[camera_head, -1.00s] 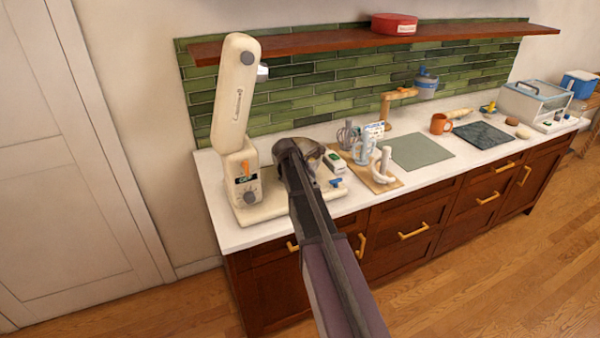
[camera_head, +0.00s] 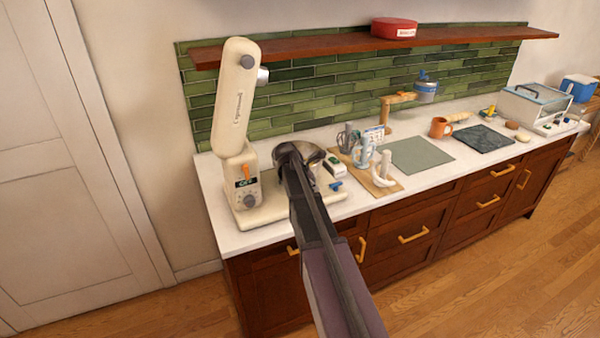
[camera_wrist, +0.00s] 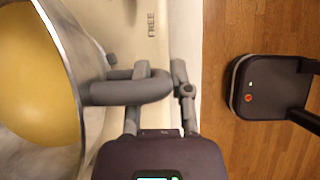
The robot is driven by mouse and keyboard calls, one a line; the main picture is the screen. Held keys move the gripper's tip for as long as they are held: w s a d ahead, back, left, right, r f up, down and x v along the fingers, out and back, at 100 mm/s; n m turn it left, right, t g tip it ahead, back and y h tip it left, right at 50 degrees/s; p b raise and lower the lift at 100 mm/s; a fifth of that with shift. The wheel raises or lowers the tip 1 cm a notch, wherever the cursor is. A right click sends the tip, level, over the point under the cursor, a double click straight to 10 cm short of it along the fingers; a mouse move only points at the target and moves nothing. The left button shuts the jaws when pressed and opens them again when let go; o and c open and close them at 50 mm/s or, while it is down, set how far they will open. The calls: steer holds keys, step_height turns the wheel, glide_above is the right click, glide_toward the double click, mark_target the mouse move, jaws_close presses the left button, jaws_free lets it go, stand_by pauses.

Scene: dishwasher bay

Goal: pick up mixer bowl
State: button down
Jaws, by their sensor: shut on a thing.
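The mixer bowl (camera_head: 313,157) is shiny metal, at the stand mixer in the head view, partly hidden by my arm. In the wrist view the bowl (camera_wrist: 68,50) fills the left side, with a smooth yellow mass inside. A grey handle (camera_wrist: 108,93) sticks out from its wall. My gripper (camera_wrist: 160,85) is shut on this handle; it also shows in the head view (camera_head: 287,150). The cream stand mixer (camera_head: 236,110) has its head tilted up, clear of the bowl. I cannot tell whether the bowl touches the mixer's base (camera_head: 262,212).
A wooden board (camera_head: 378,185) with pale hook-like tools stands right of the bowl. A grey-green mat (camera_head: 420,154), an orange mug (camera_head: 440,127) and a dark slab (camera_head: 484,138) lie farther right. A wooden shelf (camera_head: 350,42) runs above the counter. Open floor lies in front.

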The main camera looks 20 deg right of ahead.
stand_by(0.4)
steer(key=shift+r+p, duration=1.9)
steer(key=shift+p, duration=0.1)
steer(key=s+d+r+p, duration=0.1)
steer(key=s+d, duration=1)
steer(key=shift+s+d, duration=0.15)
